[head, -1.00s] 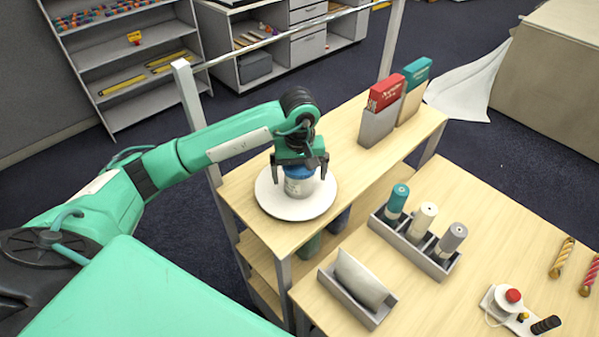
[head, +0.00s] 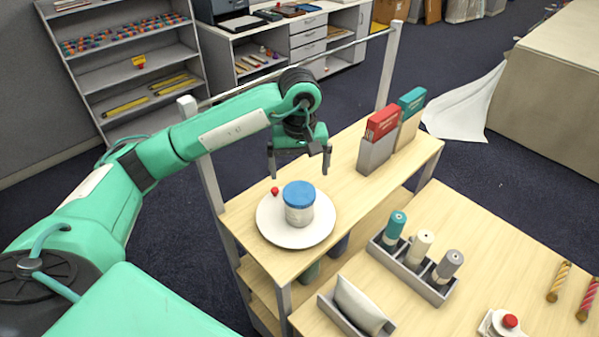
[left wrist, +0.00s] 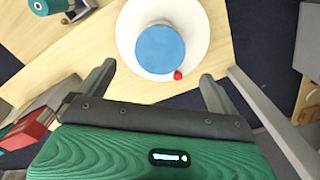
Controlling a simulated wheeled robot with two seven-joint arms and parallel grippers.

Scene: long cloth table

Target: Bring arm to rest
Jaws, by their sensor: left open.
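My left gripper (head: 299,165) is open and empty in the head view. It hangs above and behind a jar with a blue lid (head: 299,200), clear of it. The jar stands upright on a round white plate (head: 296,238) on the wooden shelf top. A small red ball-like thing (head: 275,190) shows at the plate's far left edge. In the left wrist view the blue lid (left wrist: 160,49) and the white plate (left wrist: 125,35) lie ahead of the spread fingers (left wrist: 155,85). My right gripper is not in view.
Boxes in holders (head: 382,122) stand farther back on the shelf top. A grey rack of spools (head: 440,290) and a tray with a pale pouch (head: 358,303) sit on the right. A metal rail (head: 300,62) runs behind my arm.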

